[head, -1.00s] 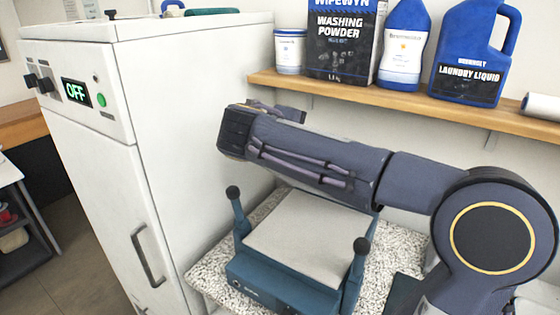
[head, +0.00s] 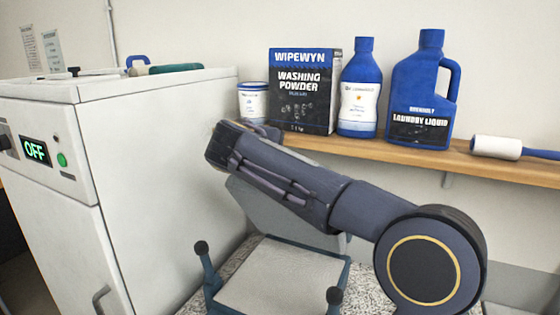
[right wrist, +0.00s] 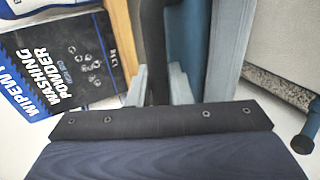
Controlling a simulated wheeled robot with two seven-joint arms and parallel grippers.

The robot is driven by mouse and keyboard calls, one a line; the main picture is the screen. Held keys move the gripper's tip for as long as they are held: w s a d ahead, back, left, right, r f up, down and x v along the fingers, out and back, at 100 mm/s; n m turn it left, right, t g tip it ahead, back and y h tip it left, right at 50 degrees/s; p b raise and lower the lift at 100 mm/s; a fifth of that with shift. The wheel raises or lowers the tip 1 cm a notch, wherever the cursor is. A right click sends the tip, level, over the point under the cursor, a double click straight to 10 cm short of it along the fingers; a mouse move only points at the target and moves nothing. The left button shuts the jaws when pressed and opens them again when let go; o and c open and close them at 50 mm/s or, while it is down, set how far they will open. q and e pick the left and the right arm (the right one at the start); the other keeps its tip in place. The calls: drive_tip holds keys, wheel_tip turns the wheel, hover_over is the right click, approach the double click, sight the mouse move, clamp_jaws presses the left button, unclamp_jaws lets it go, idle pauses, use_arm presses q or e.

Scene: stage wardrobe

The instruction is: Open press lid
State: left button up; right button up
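The press stands on a speckled top at the bottom centre of the head view. It has a teal base, a pale pad (head: 285,275) and two dark-knobbed posts. Its lid (head: 278,215) is raised behind the pad as a tilted grey panel, partly covered by my right arm. My right gripper (head: 266,130) is at the lid's upper edge, its fingertips mostly hidden in the head view. In the right wrist view its pale fingers (right wrist: 158,88) lie close on both sides of a black handle bar (right wrist: 152,45), beside the lid's teal edge (right wrist: 183,45). My left gripper is out of view.
A wooden shelf (head: 400,160) behind my right arm holds a washing powder box (head: 303,95), a white tub (head: 253,100), a blue bottle (head: 360,90), a laundry liquid jug (head: 425,95) and a lint roller (head: 497,147). A white cabinet (head: 160,150) reading OFF stands close on the left.

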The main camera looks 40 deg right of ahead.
drive_tip(key=o, duration=0.3)
drive_tip(key=b+v, duration=0.1)
drive_tip(key=v, duration=0.6)
drive_tip(key=shift+s+a+b, duration=0.15)
drive_tip(key=shift+a+b, duration=0.2)
drive_tip(key=shift+b, duration=0.05)
drive_tip(key=shift+r, duration=0.1)
